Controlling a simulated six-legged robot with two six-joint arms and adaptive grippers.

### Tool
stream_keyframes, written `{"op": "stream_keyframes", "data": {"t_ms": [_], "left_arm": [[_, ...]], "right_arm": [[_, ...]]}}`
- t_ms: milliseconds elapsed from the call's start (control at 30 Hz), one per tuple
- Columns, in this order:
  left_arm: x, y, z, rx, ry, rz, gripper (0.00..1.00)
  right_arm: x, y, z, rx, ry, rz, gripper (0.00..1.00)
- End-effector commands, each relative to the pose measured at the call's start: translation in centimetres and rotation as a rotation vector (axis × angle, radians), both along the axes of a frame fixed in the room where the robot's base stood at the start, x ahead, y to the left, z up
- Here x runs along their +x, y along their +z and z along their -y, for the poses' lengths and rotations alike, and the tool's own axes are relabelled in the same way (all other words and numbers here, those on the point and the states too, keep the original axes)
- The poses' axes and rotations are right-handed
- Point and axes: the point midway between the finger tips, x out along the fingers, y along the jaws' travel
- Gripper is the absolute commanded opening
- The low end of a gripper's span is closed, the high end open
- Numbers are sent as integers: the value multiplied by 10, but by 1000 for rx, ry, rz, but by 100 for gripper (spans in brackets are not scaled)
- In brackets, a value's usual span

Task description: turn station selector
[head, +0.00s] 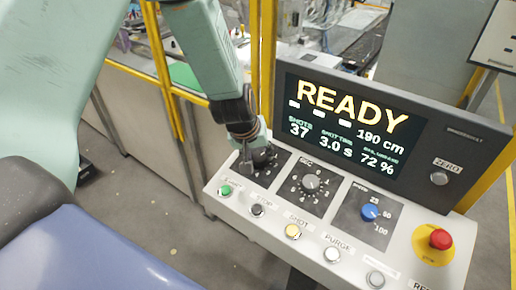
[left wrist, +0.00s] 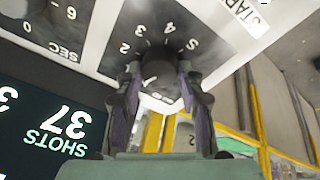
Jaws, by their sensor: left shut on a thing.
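The station selector is a dark round knob (left wrist: 157,62) on a black numbered dial plate (head: 266,178) at the left end of the control panel. In the head view my left gripper (head: 254,155) comes down over this dial and mostly hides the knob. In the left wrist view the two fingers of my left gripper (left wrist: 157,74) stand on either side of the knob, shut on it. The numbers 2 to 5 show around it; the pointer's exact setting is hard to tell. My right gripper is not in view.
Beside it are a SEC dial (head: 311,183) and a blue knob (head: 370,212). A row of buttons, including a green one (head: 225,190), runs along the front. A red mushroom button (head: 440,239) is at the right. The screen (head: 345,128) reads READY, SHOTS 37.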

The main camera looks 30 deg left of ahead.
Motion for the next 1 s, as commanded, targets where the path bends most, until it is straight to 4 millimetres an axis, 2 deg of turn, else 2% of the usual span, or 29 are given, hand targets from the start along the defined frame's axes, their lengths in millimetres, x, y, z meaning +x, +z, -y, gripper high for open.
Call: {"op": "stream_keyframes", "data": {"t_ms": [100,500,1000], "left_arm": [[-3,1,1,-25,92,-12,6],[-3,0,2,-83,311,-21,6],[-3,-2,2,-99,367,-23,6]], "right_arm": [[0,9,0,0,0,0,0],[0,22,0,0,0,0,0],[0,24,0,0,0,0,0]]}}
